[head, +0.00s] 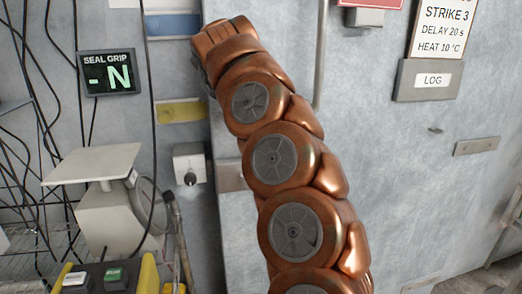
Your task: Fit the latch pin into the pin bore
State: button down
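My copper-coloured arm rises from the bottom middle of the head view and leans up to the left across the grey panels. No gripper fingers show; the far end of the arm, at the upper left, hides whatever lies behind it. I cannot make out the latch pin or the pin bore for certain. A small metal stub (436,130) sticks out of the right-hand grey panel. A small light box with a dark round fitting (189,164) sits left of my arm; I cannot tell what the fitting is.
A display reading "SEAL GRIP -N" (107,73) hangs at the left among black cables. Below it are a pale boxy device (110,220) and a yellow-edged control box with buttons (105,277). A LOG plate (430,80) and a metal plate (476,146) are on the right panel, which is mostly clear.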

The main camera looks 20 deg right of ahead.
jog(key=shift+f, duration=0.2)
jog(key=c, duration=1.1)
grip_release()
jog(key=shift+c, duration=0.2)
jog(key=shift+r, duration=0.1)
notch_tip(320, 180, up, 15)
jog(key=s+n+p, duration=0.1)
jog(key=p, duration=1.3)
jog(key=shift+s, duration=0.35)
